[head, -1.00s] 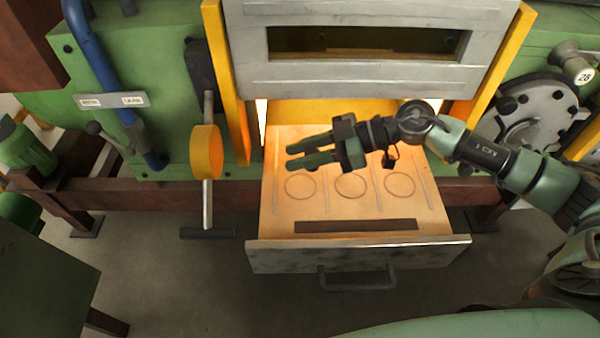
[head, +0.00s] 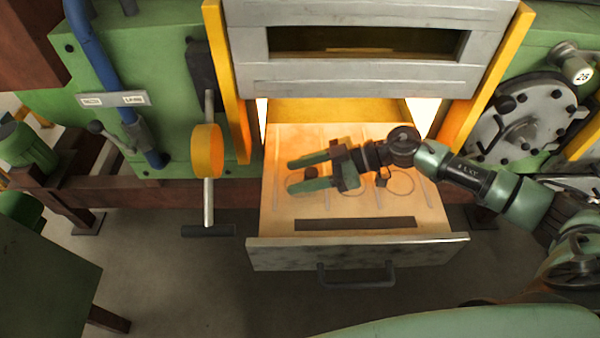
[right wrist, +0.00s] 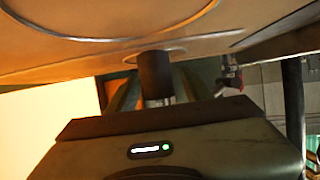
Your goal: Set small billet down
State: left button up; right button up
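The small billet (head: 311,172) is a short dark cylinder. In the head view it shows between the fingers, over the left circle of the pulled-out drawer (head: 355,205). In the right wrist view the billet (right wrist: 155,72) stands with its end at the drawer floor (right wrist: 70,58), by the curved line of a circle. My right gripper (head: 309,173) is low over the drawer, pointing left. Its fingers are apart, one on each side of the billet, and look clear of it. My left gripper is not in view.
The furnace's grey door (head: 365,80) is raised behind the drawer, between yellow posts. The drawer front has a dark handle (head: 356,278). A yellow-hubbed lever (head: 206,150) hangs at the left. The middle and right circles look empty.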

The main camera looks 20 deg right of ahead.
jog(key=b+v, duration=0.2)
jog(key=v, duration=0.9)
jog(key=shift+s+f+b, duration=0.1)
jog(key=shift+f+b, duration=0.05)
jog(key=shift+b, duration=0.15)
jog(key=shift+s+d+r, duration=0.1)
jog(key=shift+d+r, duration=0.25)
jog(key=shift+d, duration=0.15)
